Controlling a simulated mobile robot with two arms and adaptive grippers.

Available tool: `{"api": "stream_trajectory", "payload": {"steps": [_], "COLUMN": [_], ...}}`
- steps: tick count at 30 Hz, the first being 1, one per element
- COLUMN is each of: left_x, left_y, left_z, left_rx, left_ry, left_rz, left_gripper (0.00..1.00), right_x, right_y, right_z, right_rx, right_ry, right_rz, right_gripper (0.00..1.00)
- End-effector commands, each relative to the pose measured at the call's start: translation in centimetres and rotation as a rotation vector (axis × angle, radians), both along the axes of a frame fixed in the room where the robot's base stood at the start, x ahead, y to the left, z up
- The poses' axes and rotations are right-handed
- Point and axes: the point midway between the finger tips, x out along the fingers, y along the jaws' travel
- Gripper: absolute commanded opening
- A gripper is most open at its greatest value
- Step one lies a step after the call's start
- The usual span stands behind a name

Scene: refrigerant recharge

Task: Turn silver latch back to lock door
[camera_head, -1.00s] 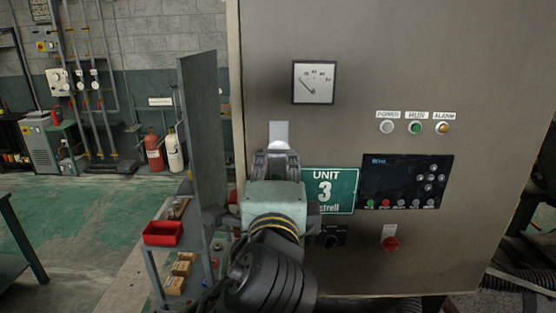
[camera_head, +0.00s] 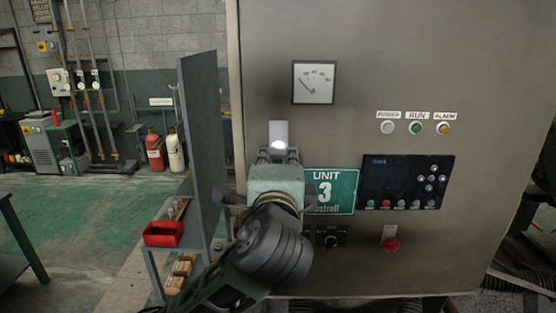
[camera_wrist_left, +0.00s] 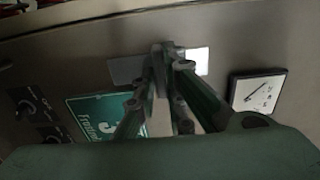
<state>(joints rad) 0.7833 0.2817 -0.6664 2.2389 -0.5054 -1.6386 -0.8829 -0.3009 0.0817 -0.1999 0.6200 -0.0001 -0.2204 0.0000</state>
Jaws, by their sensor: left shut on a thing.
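The silver latch shows as a bright plate (camera_head: 278,134) on the left part of the grey cabinet door (camera_head: 360,60), just above my left gripper (camera_head: 277,153). In the left wrist view the silver plate (camera_wrist_left: 197,58) shows on both sides of my left gripper (camera_wrist_left: 163,50). The gripper's fingers are close together, shut on the latch, and cover its middle part. The exact angle of the latch handle is hidden by the fingers. My right gripper is not in view.
A dial gauge (camera_head: 314,82) sits above the latch. A green Unit 3 sign (camera_head: 331,191), a control panel (camera_head: 406,182) and a red button (camera_head: 391,244) are to the right. A shelf with a red bin (camera_head: 163,233) stands left of the cabinet.

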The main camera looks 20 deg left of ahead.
Motion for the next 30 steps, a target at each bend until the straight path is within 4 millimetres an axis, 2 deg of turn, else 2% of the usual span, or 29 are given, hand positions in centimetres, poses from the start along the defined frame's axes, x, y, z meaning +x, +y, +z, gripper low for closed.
{"api": "stream_trajectory", "payload": {"steps": [9,20,30], "left_x": [0.01,0.00,0.01], "left_y": [-0.09,-0.14,-0.09], "left_z": [-0.08,-0.16,-0.15], "left_rx": [0.341,0.384,0.736], "left_ry": [0.099,0.114,0.216], "left_rz": [-0.003,-0.004,-0.003], "left_gripper": [0.00,0.00,0.00], "right_x": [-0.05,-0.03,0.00], "right_y": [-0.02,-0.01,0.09], "right_z": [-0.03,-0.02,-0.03], "right_rx": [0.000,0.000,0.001], "right_ry": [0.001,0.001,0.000], "right_rz": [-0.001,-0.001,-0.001], "right_gripper": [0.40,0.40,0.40]}}
